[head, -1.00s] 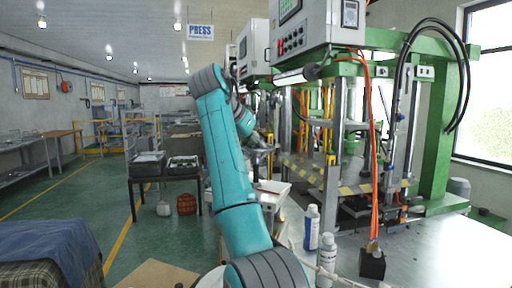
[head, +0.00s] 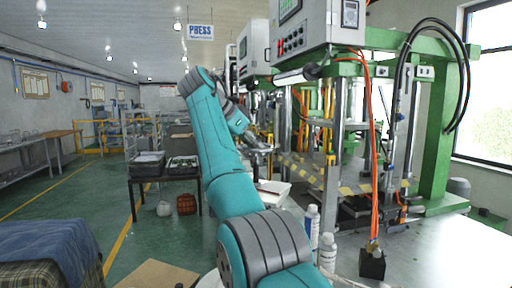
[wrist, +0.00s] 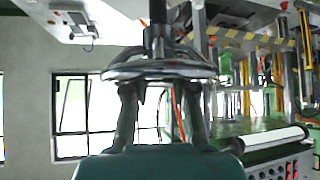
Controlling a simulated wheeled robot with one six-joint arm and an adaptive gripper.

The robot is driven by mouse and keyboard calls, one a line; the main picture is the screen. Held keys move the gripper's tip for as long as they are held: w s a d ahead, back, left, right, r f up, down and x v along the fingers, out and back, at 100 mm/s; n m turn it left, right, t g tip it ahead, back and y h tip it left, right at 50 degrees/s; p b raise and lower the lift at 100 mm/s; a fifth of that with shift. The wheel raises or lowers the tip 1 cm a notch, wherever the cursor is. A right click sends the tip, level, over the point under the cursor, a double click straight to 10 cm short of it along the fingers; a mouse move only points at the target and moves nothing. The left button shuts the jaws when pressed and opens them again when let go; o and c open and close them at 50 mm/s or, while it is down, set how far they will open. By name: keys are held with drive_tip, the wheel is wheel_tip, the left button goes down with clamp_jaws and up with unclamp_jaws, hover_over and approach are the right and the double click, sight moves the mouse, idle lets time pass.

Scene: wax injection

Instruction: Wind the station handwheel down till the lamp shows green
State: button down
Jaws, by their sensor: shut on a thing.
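The handwheel (wrist: 160,70) is a shiny metal ring on a dark vertical spindle, in the upper middle of the wrist view. My gripper (wrist: 158,88) is right below it, with one dark finger on each side, and is shut on the wheel's near rim. The fingertips partly merge with the rim, so the exact contact is hard to see. I cannot make out a lit green lamp in either view.
A press with a green frame (head: 440,150) stands at the right, with a white control box (head: 318,25) above. Orange hoses hang to a dark block (head: 373,263). White bottles (head: 327,252) stand on the bench near my arm. The floor at the left is mostly open.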

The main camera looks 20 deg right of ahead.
drive_tip(key=c, duration=1.2)
unclamp_jaws()
drive_tip(key=v, duration=0.6)
drive_tip(key=shift+a+r, duration=0.25)
drive_tip(key=shift+s+a+r, duration=0.15)
drive_tip(key=shift+a+r, duration=0.05)
drive_tip(key=shift+a, duration=0.1)
